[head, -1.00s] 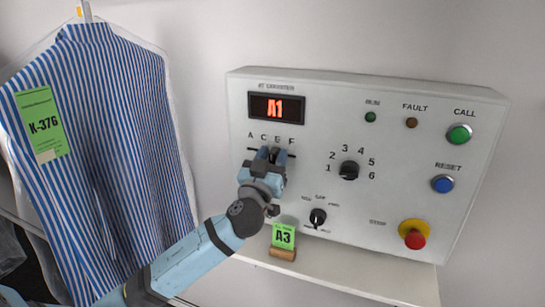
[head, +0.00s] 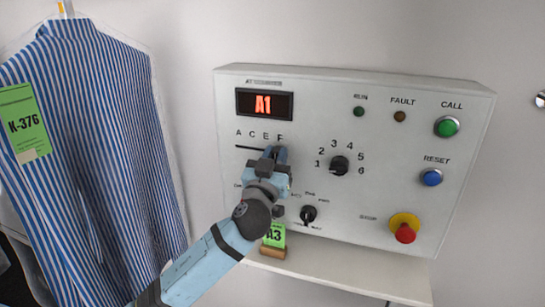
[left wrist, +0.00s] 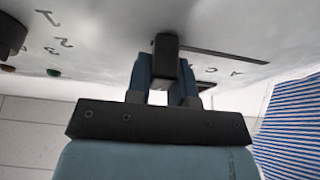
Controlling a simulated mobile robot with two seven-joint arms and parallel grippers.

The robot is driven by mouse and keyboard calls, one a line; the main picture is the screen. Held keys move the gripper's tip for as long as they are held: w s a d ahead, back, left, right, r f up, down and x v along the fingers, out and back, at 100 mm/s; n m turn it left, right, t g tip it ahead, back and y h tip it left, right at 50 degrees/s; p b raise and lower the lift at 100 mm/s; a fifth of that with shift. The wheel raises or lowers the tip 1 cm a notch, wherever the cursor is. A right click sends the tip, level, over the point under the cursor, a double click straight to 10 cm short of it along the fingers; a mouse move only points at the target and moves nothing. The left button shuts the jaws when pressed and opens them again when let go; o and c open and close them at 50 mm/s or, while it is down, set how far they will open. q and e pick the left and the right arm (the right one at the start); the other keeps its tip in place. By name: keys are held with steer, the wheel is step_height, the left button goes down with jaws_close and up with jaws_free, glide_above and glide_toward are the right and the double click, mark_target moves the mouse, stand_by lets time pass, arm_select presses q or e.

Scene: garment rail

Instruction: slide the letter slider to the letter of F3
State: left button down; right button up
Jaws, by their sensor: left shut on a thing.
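The control panel (head: 330,225) has a dark display (head: 264,104) reading A1 in red. Below the display are the letters A, C, E, F (head: 260,135) over a slot (head: 248,148). My left gripper (head: 276,154) is at the right end of this slot, below E and F. In the left wrist view my left gripper (left wrist: 166,80) is shut on the black slider knob (left wrist: 166,52). The slot (left wrist: 222,54) runs away to the right of the knob there. My right gripper is out of view.
A rotary knob (head: 340,166) numbered 1 to 6 is right of the gripper, with a smaller knob (head: 308,214) below. A red stop button (head: 405,233) is lower right. A green card (head: 275,236) stands on the shelf (head: 350,276). A striped shirt (head: 95,150) hangs left.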

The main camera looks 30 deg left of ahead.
arm_select(q)
steer(key=c, duration=1.2)
jaws_free()
steer(key=shift+d+f, duration=0.1)
steer(key=shift+d, duration=0.1)
steer(key=shift+o, duration=1)
steer(key=shift+d, duration=0.1)
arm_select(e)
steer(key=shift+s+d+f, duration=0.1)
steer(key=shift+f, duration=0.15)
arm_select(q)
steer(key=shift+s+f, duration=0.15)
steer(key=shift+s, duration=0.1)
steer(key=b+v, duration=0.3)
steer(key=v, duration=1)
steer(key=shift+s+b, duration=0.15)
steer(key=shift+b, duration=0.15)
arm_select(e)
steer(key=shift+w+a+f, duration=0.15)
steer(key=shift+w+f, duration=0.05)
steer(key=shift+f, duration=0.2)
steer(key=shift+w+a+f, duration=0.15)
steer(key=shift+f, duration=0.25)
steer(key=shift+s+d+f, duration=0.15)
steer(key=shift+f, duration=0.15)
